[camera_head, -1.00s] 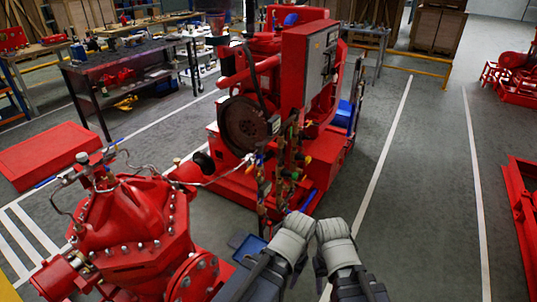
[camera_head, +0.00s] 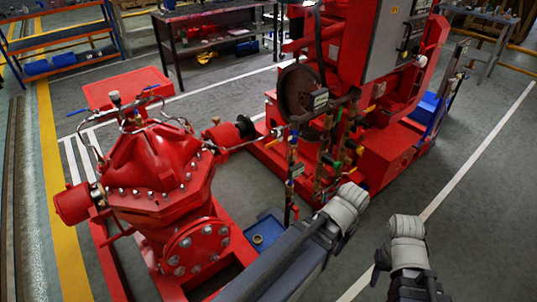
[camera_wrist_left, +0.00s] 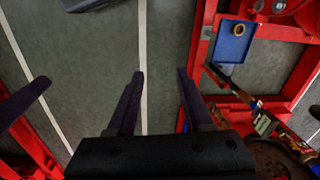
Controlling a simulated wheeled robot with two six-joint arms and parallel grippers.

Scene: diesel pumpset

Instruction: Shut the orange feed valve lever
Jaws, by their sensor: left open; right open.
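The valve manifold (camera_head: 325,150), a set of upright pipes with small coloured levers, stands in front of the red engine. Small orange parts show among them, but I cannot tell which is the feed valve lever or how it is turned. The manifold also shows at the right edge of the left wrist view (camera_wrist_left: 265,122). My left gripper (camera_wrist_left: 160,75) is open with nothing between its fingers, over bare floor and to one side of the manifold. My right gripper (camera_head: 382,262) is open, right of and nearer than the manifold; its fingers are mostly hidden by its wrist.
A red pump (camera_head: 160,175) stands at left. A blue tray (camera_head: 266,232) with a ring-shaped part lies beside my left arm. The dark flywheel (camera_head: 298,90) and grey control box (camera_head: 395,42) are behind the manifold. Grey floor is clear at right.

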